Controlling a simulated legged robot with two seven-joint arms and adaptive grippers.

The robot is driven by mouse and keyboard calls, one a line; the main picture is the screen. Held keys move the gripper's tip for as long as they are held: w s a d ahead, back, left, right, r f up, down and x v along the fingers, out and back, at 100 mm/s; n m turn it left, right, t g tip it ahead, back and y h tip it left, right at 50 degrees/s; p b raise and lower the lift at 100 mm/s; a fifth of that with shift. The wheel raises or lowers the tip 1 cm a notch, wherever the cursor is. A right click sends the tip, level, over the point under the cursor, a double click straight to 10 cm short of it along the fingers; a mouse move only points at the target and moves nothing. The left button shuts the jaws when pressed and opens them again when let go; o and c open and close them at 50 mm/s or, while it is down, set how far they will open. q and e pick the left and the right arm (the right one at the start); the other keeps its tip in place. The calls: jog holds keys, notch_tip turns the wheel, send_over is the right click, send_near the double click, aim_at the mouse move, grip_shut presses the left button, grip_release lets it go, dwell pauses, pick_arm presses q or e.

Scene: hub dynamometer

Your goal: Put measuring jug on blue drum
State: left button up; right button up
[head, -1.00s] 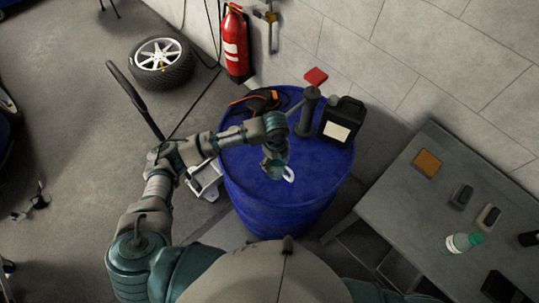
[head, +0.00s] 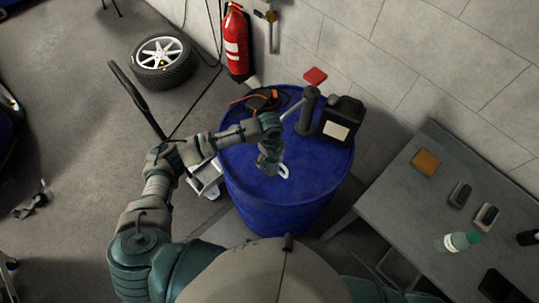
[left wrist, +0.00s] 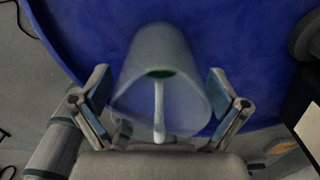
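The measuring jug (left wrist: 160,85) is a translucent cup with a pale handle, seen from close up in the left wrist view. It appears against the top of the blue drum (head: 315,170); I cannot tell for sure that its base touches. In the head view mostly its white handle (head: 284,172) shows beside my gripper. My left gripper (head: 269,162) is over the drum top. In the left wrist view its fingers (left wrist: 160,98) are spread on either side of the jug, with small gaps showing. My right gripper is not in view.
A black canister (head: 342,120), a dark grey cylinder (head: 308,110) and a black-and-orange item (head: 262,101) occupy the drum's back. A grey table (head: 410,205) with a bottle (head: 458,242) and small items stands right. The drum's front right is clear.

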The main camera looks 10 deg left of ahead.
pick_arm(q)
jog(key=shift+d+r, duration=0.1)
jog(key=shift+d, duration=0.15)
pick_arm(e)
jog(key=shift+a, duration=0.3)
pick_arm(q)
jog(key=shift+r, duration=0.2)
notch_tip(320, 180, up, 12)
jog(key=shift+f+b, duration=0.2)
jog(key=shift+b, duration=0.25)
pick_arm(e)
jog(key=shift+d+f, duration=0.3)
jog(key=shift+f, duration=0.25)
pick_arm(q)
jog(key=shift+a, duration=0.1)
